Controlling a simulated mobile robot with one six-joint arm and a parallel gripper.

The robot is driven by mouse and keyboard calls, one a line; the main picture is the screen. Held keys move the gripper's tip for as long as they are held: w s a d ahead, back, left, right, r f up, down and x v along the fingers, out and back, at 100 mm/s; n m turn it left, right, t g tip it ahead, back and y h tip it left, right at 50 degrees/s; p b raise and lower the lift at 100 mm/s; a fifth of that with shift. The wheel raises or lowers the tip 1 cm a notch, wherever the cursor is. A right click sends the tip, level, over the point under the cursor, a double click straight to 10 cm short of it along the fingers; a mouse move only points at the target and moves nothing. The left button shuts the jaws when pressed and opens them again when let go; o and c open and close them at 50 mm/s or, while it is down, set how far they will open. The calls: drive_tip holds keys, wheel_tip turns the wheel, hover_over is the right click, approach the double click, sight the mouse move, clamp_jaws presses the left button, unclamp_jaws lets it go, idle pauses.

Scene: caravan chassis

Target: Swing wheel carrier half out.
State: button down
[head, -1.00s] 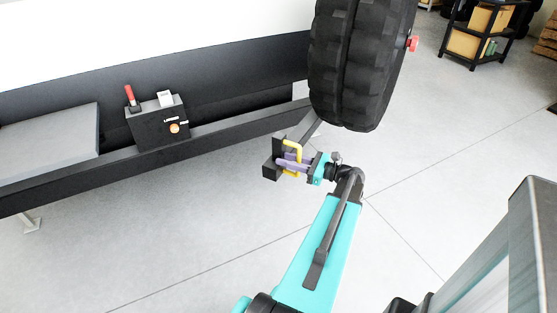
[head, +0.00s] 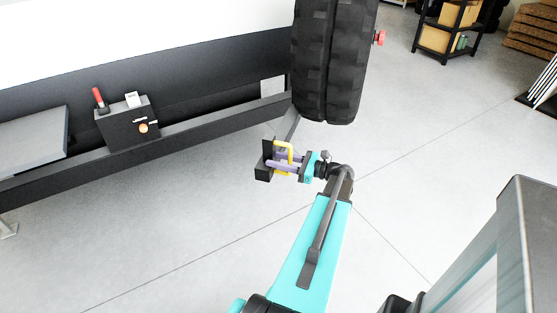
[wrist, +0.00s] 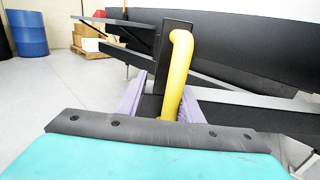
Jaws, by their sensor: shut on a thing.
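A yellow handle (head: 290,147) rises from the bracket and also shows in the wrist view (wrist: 178,72). My gripper (head: 281,160) is shut on this handle, with its purple fingers on either side. In the wrist view the fingers (wrist: 160,103) flank the handle's lower part. The carrier's hinge is not clearly visible.
The dark chassis rail (head: 190,133) runs along the left, carrying a control box (head: 127,126) with a red lever (head: 100,98). A black shelf (head: 445,30) stands at the back right. A blue barrel (wrist: 27,33) stands far off.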

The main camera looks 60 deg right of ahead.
drive_tip(key=shift+a+f+y, duration=0.3)
drive_tip(key=shift+a+y, duration=0.1)
drive_tip(key=shift+a, duration=0.45)
drive_tip(key=c, duration=1.7)
unclamp_jaws()
drive_tip(key=shift+s+r, duration=0.1)
drive_tip(key=shift+s+d, duration=0.1)
drive_tip(key=shift+s, duration=0.1)
drive_tip(key=shift+s+d, duration=0.25)
drive_tip(key=shift+s, duration=0.35)
drive_tip(key=o, duration=0.4)
drive_tip(key=b+v, duration=0.1)
drive_tip(key=v, duration=0.9)
drive_tip(key=shift+s+d, duration=0.1)
drive_tip(key=shift+s, duration=0.2)
drive_tip(key=shift+o, duration=1.3)
drive_tip(key=shift+v, duration=0.85)
